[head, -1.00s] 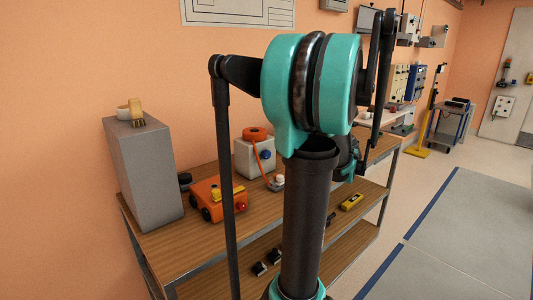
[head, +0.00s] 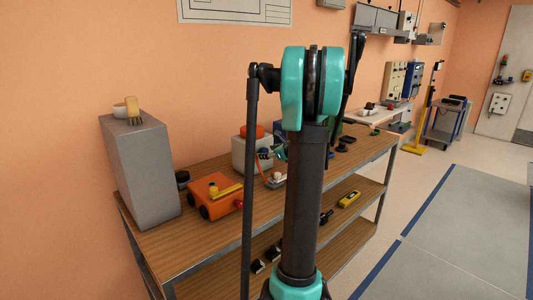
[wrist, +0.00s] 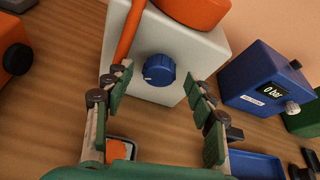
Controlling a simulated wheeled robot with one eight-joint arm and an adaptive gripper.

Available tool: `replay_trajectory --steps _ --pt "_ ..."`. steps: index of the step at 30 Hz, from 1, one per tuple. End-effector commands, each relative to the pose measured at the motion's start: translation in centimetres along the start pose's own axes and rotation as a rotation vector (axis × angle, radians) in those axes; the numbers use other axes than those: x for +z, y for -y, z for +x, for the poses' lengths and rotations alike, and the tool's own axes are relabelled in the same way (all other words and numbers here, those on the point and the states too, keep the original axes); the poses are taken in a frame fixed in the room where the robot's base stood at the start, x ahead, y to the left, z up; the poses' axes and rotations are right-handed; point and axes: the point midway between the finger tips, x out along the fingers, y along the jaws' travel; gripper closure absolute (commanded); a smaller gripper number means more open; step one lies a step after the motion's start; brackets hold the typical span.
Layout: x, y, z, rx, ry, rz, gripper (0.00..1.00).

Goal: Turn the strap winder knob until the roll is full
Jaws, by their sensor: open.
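The strap winder is a white box (wrist: 195,50) with a round blue knob (wrist: 158,69) on its front and an orange roll (wrist: 195,10) on top. An orange strap (wrist: 129,30) runs down its left side. In the head view the winder (head: 239,154) stands on the bench top, partly hidden by my arm and gripper. My gripper (wrist: 153,82) is open, its green-padded fingers to the left and right of the knob in the wrist view. They look apart from the knob, with nothing between them. How full the roll is cannot be told.
A blue box with a display (wrist: 257,84) stands close right of the winder. An orange wheeled box (head: 213,194) and a tall grey block (head: 139,170) are to the left. A small tray (wrist: 128,143) lies below the fingers. A yellow tool (head: 349,199) is on the lower shelf.

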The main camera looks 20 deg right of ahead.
Motion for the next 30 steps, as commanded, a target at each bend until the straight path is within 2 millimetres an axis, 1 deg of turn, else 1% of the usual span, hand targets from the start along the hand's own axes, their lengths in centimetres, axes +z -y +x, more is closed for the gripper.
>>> replay_trajectory --steps 3,6,14,17,26,27,30 --pt "0.0 0.0 1.1 0.001 0.0 0.0 0.44" --pt "0.0 0.0 1.5 0.0 0.0 0.0 0.44" --pt "0.0 0.0 1.6 0.0 0.0 0.001 0.44" --pt "0.0 0.0 1.5 0.0 0.0 0.001 0.54" --pt "0.0 0.0 1.5 0.0 0.0 0.0 0.92" --pt "0.0 0.0 1.5 0.0 0.0 0.0 0.94" --pt "0.0 0.0 1.5 -0.001 0.0 -0.002 0.94"
